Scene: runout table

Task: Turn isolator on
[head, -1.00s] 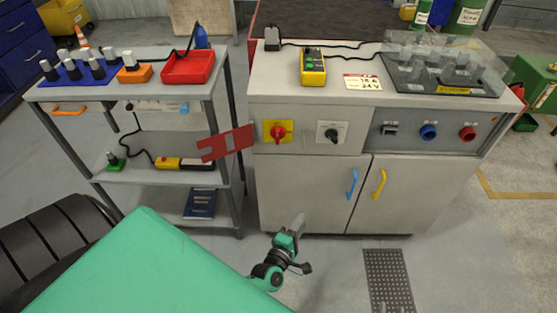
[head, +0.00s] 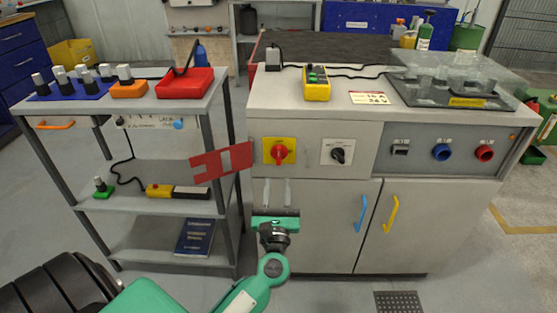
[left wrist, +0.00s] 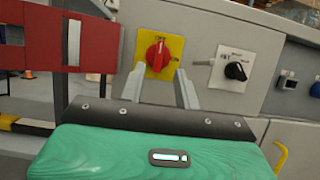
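The isolator is a red rotary knob on a yellow plate (head: 279,151), at the left of the grey cabinet's front panel. In the left wrist view its knob (left wrist: 158,56) stands roughly upright below lettering that seems to read OFF. My left gripper (head: 275,188) is below the isolator in the head view, fingers pointing up, apart and empty. In the left wrist view the two fingers (left wrist: 160,86) point toward the knob with a gap between them; no contact shows. My right gripper is not in view.
A red slotted bracket (head: 222,162) sticks out just left of the isolator. A black selector switch (head: 338,154) is to its right, then blue and red sockets. Blue (head: 361,213) and yellow (head: 391,214) door handles lie below. A shelf trolley (head: 150,207) stands at left.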

